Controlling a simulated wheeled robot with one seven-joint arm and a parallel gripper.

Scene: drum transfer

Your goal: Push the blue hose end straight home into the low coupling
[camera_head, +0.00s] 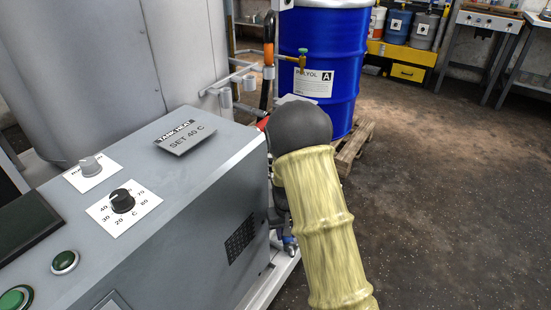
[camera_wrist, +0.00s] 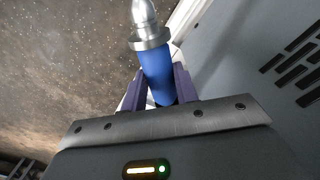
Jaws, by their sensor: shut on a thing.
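In the wrist view, my gripper (camera_wrist: 158,92) is shut on the blue hose end (camera_wrist: 158,70), with a purple finger on each side of it. The hose end has a blue sleeve, a metal collar and a rounded metal tip pointing to the top edge of the picture. Nothing is seen touching the tip within the frame. The low coupling cannot be made out in either view.
A grey control cabinet (camera_head: 190,200) with knobs and buttons stands left of my arm; its vented side is close to my gripper in the wrist view. A blue drum (camera_head: 325,60) stands on a wooden pallet (camera_head: 355,145) behind. The floor (camera_head: 460,200) on the right is clear.

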